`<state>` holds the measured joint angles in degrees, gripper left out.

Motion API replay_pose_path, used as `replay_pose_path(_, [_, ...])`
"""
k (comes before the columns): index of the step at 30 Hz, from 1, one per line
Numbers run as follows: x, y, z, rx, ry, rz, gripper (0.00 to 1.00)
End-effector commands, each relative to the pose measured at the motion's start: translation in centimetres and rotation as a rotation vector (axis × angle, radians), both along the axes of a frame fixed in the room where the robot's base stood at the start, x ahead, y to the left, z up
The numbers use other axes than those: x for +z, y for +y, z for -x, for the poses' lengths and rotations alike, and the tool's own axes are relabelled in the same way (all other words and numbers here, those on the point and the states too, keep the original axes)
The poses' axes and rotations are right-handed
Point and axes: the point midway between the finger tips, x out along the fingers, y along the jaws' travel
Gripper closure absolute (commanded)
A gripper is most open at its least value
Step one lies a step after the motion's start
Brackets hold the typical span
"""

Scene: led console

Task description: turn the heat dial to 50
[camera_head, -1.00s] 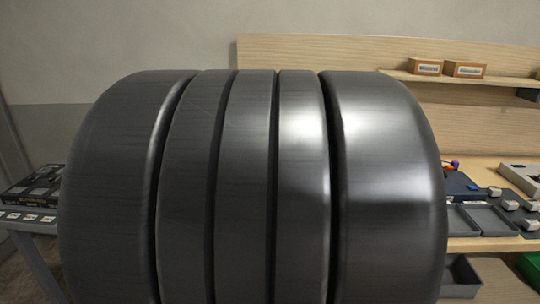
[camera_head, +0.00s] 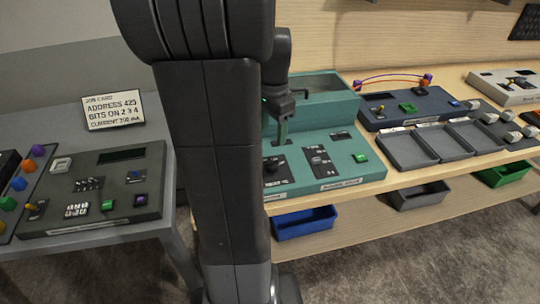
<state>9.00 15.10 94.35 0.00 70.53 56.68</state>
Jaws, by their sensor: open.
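A teal console (camera_head: 340,179) with a raised box at its back stands on the wooden bench, partly hidden by my arm. A black knob (camera_head: 272,166) sits on a dark plate at the left of its sloped front; this may be the heat dial, but its markings are too small to read. A slider plate (camera_head: 320,160) and a green button (camera_head: 360,157) are to its right. My gripper (camera_head: 282,128) hangs above and behind the knob, apart from it, in front of the box. It is small and dark here; I see nothing held in it.
My arm column blocks the middle left. A grey table at left holds a dark console (camera_head: 100,190) and a job card (camera_head: 113,109). Right of the teal console are a blue-grey console (camera_head: 412,105) and grey trays (camera_head: 408,150).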

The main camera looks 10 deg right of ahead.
Motion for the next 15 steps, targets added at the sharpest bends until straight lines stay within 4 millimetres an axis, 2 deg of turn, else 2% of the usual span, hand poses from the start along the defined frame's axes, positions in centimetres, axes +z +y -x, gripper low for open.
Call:
replay_pose_path(9, [-6.9,0.0,0.1,0.002,0.006,-0.002,0.43])
replay_pose_path(15, [-9.9,0.0,0.0,0.002,0.004,-0.001,0.43])
